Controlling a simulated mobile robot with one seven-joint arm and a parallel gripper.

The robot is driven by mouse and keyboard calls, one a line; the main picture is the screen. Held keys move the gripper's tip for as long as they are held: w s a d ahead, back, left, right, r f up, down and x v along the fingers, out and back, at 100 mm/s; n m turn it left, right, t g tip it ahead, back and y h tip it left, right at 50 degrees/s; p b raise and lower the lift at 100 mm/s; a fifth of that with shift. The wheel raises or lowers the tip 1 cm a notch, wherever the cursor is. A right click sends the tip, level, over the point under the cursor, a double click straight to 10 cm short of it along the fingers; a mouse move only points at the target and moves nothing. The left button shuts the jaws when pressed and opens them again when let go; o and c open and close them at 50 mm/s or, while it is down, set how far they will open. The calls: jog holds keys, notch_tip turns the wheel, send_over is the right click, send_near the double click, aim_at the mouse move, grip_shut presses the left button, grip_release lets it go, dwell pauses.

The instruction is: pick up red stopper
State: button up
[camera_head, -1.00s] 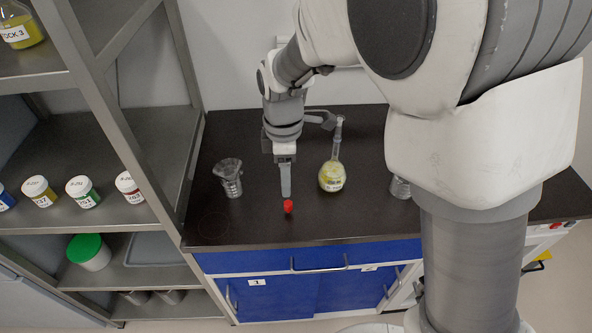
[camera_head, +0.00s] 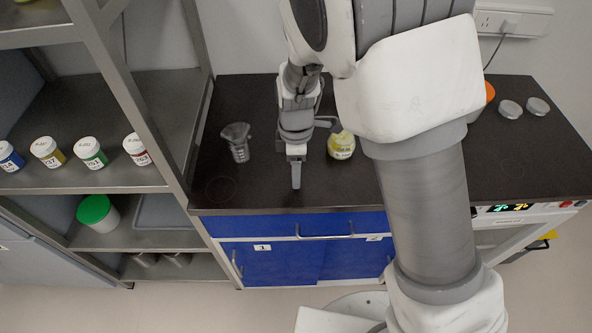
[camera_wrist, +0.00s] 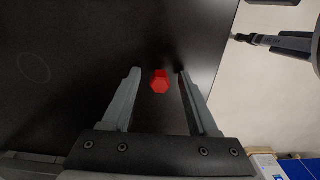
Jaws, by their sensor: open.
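The red stopper (camera_wrist: 159,82) is a small faceted piece on the black bench top (camera_wrist: 75,75). In the wrist view it lies between the two finger tips of my gripper (camera_wrist: 157,72), with dark gaps on both sides, so the fingers do not touch it. My gripper is open and low over the bench. In the head view my gripper (camera_head: 296,184) points down near the bench's front edge, and the stopper is hidden there.
A glass beaker (camera_head: 238,143) stands left of my gripper, and a flask with yellow liquid (camera_head: 341,146) stands close on its right. A metal shelf (camera_head: 150,175) with labelled jars is at the left. The bench's front left is clear.

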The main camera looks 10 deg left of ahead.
grip_shut()
jog(key=shift+r, duration=0.2)
